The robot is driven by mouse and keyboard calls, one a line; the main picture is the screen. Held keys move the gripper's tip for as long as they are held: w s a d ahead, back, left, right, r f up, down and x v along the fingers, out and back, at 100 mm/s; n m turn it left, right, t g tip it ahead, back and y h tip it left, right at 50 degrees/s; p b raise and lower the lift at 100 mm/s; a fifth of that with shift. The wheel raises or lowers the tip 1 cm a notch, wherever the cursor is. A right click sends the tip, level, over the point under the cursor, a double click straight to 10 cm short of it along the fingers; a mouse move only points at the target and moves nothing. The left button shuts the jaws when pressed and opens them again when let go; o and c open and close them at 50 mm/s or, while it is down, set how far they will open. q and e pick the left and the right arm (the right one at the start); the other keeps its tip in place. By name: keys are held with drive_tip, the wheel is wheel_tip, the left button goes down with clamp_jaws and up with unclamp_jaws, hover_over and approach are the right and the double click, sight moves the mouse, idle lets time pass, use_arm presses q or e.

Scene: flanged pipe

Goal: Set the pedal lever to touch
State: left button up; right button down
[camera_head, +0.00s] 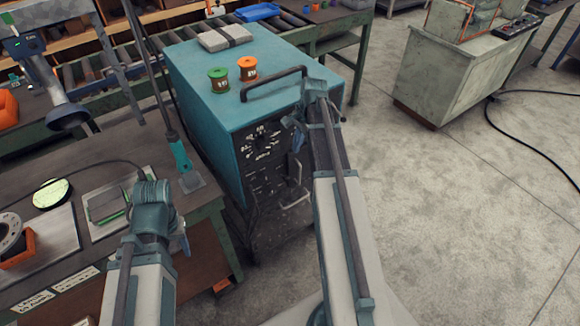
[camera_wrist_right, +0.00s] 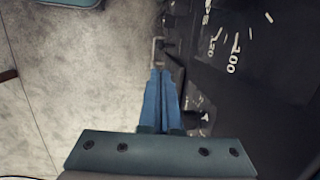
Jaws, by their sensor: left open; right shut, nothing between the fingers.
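The teal welding machine (camera_head: 220,75) has a dark front panel with a dial and white markings. My right gripper (camera_head: 294,163) is at this panel, and its blue fingers (camera_wrist_right: 161,72) are shut together and empty. A thin pale bent bar (camera_wrist_right: 156,50) stands out just beyond the fingertips in the wrist view; I cannot tell if they touch. A pale bracket shape (camera_head: 297,186) also shows low on the panel in the head view. I cannot tell which part is the pedal lever or read its labels. My left gripper (camera_head: 182,238) is open, mostly hidden behind its wrist, near the workbench edge.
A grey cabinet (camera_head: 445,75) stands at back right. The floor at right is clear except for a cable.

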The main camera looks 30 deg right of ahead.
sight(287, 177)
use_arm(q)
drive_tip(key=shift+f, duration=0.15)
use_arm(e)
drive_tip(key=shift+f, duration=0.15)
drive_tip(key=f+b, duration=0.4)
drive_tip(key=w+a+f+b, duration=0.1)
drive_tip(key=f+b, duration=0.4)
drive_tip(key=a+f+b, duration=0.1)
drive_tip(key=f+b, duration=0.3)
drive_tip(key=shift+w+a+f+b, duration=0.15)
drive_tip(key=shift+a+f+b, duration=0.1)
drive_tip(key=shift+b, duration=0.1)
use_arm(q)
wheel_tip(287, 177, down, 13)
drive_tip(key=shift+f, duration=0.2)
